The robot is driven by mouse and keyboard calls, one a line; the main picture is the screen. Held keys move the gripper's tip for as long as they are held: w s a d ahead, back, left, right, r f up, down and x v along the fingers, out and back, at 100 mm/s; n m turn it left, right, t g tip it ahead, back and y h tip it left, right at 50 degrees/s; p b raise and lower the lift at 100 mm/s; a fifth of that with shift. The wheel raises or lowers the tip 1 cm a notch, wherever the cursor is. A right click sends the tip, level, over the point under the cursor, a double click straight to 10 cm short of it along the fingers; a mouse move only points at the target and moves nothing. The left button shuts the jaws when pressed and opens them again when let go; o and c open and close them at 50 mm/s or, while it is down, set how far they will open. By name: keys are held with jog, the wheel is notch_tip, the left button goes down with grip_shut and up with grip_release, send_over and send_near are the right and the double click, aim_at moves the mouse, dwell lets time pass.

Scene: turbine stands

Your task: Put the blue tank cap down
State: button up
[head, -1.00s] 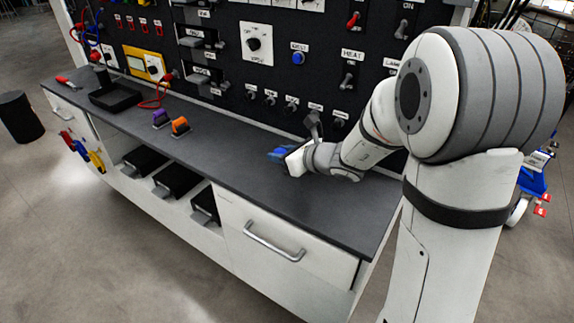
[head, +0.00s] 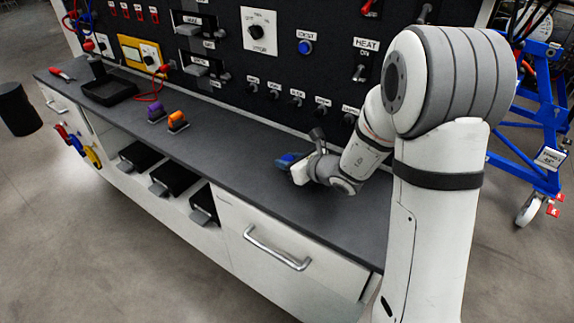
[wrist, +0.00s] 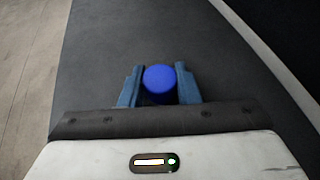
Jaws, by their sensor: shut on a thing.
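The blue tank cap (wrist: 160,79) is round and sits between the two fingers of my gripper (wrist: 160,86) in the wrist view. My gripper is shut on it, with a finger on each side. In the head view my gripper (head: 291,160) is over the right part of the dark worktop (head: 250,185), near the panel. The cap is hard to tell apart from the blue fingers there. I cannot tell whether the cap touches the worktop.
A purple item (head: 156,113) and an orange item (head: 177,121) stand on the worktop to the left. A black tray (head: 110,90) and a red-handled tool (head: 61,73) lie farther left. The upright switch panel (head: 225,60) borders the back. The worktop around my gripper is clear.

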jog(key=shift+f, duration=0.35)
jog(key=shift+f, duration=0.1)
jog(key=shift+f, duration=0.15)
jog(key=o, duration=1)
